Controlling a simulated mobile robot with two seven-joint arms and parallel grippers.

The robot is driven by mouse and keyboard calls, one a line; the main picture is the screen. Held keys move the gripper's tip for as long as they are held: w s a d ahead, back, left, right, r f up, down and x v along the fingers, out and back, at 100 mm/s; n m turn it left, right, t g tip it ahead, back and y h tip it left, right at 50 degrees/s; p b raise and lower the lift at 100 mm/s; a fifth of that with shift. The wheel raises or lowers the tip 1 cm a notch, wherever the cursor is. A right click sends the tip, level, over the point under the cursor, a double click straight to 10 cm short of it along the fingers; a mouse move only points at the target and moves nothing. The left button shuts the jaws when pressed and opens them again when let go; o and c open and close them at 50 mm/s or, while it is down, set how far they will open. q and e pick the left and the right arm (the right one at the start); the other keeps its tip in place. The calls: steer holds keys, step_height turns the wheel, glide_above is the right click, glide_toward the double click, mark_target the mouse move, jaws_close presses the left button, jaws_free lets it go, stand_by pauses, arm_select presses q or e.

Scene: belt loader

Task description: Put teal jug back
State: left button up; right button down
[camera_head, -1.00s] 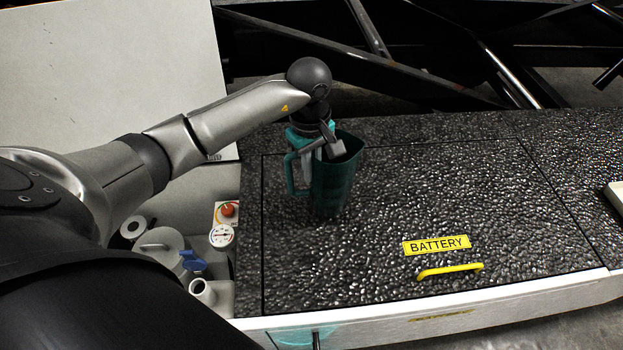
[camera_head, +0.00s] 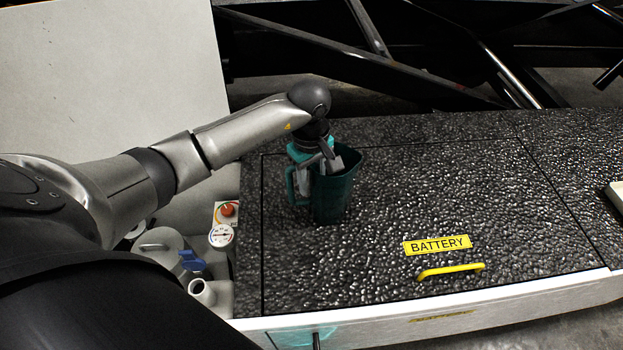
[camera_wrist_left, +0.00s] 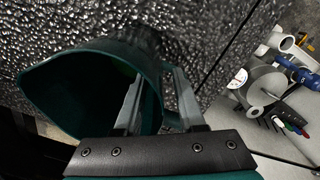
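The teal jug (camera_head: 333,192) is upright over the black textured deck, left of the battery label. I cannot tell whether its base touches the deck. Its handle (camera_head: 292,187) faces left and its mouth is open upward. My left gripper (camera_head: 322,165) points down at the handle side of the jug's rim. In the left wrist view the jug (camera_wrist_left: 85,85) looks empty and dark inside. The left fingers (camera_wrist_left: 160,105) lie on either side of the jug's wall and handle top and hold it there. My right gripper is out of view.
A yellow battery label (camera_head: 437,245) and yellow handle (camera_head: 450,270) are on the deck. A gauge (camera_head: 221,236), red knob (camera_head: 228,210) and blue-capped filler (camera_head: 192,261) stand at left. A teal patch (camera_head: 303,338) marks the white front edge.

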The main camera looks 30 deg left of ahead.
arm_select(q)
step_height(320, 180, up, 12)
steer(key=shift+s+r, duration=0.1)
steer(key=shift+r, duration=0.1)
stand_by(0.4)
